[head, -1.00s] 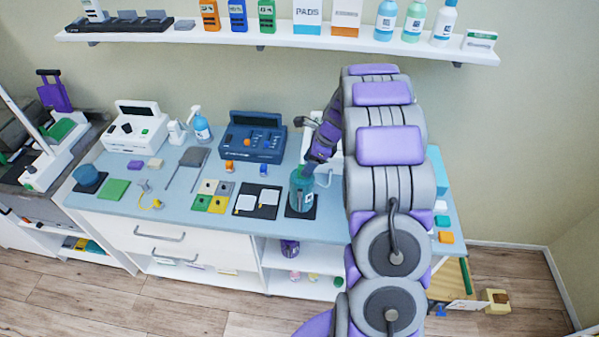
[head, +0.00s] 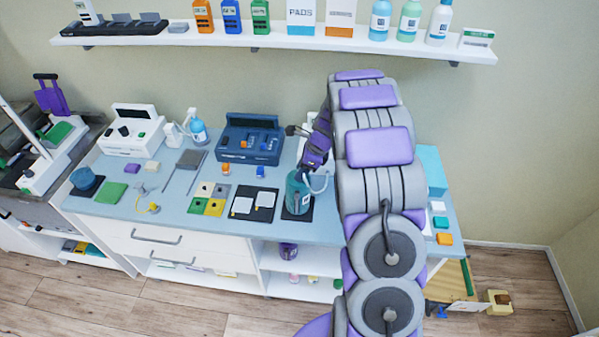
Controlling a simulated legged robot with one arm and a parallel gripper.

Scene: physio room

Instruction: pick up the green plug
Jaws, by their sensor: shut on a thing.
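My gripper (head: 309,166) is small and dark in the head view, at the end of my purple and grey arm. It points down over the counter, right at the top of a teal bottle (head: 297,195) that stands on a black mat (head: 292,215). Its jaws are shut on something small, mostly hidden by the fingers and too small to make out. I cannot make out the green plug for certain; it may be the thing in the jaws.
An orange plug (head: 226,169) and a blue plug (head: 260,172) lie in front of a dark blue device (head: 248,140). Coloured squares (head: 207,198) and a black tray with white pads (head: 253,218) are left of the bottle. My arm hides the counter's right part.

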